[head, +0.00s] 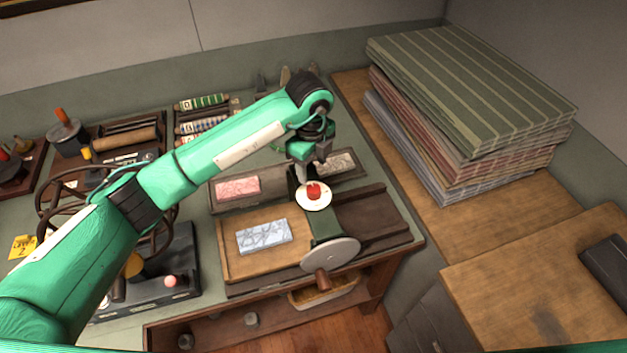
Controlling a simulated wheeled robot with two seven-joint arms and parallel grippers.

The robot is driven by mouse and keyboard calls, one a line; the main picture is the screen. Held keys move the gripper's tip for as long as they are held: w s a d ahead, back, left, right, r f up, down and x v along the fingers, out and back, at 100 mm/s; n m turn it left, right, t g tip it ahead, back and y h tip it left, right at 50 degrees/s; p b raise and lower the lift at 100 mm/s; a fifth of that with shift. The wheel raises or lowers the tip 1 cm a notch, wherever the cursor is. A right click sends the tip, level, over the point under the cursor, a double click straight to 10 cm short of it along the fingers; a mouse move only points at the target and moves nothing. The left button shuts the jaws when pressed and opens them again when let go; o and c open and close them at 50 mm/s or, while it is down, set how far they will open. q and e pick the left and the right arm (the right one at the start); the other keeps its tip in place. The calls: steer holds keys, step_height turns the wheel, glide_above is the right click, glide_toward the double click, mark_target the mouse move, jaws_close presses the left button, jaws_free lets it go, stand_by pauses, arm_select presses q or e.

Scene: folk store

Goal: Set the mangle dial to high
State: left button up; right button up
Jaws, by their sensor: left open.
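The mangle (330,225) stands on the green-topped bench, with a grey disc wheel (331,254) and brown handle at its front. A white round dial with a red knob (314,191) sits on its top. My left gripper (309,174) is open, pointing down just above and behind the red knob. I cannot tell whether its fingers touch the knob. The dial's markings are too small to read. My right gripper is not in view.
A wooden board with a blue patterned block (263,236) lies left of the mangle. A pink block (238,187) is behind it. A spoked handwheel (75,205) stands at left, partly behind my arm. Folded striped cloths (470,90) are stacked at right.

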mark_target(314, 188)
arm_select(q)
step_height(314, 188, down, 7)
steer(key=p, duration=0.3)
steer(key=shift+w+d+f, duration=0.1)
steer(key=shift+d+f, duration=0.05)
steer(key=shift+f, duration=0.6)
steer(key=c, duration=1)
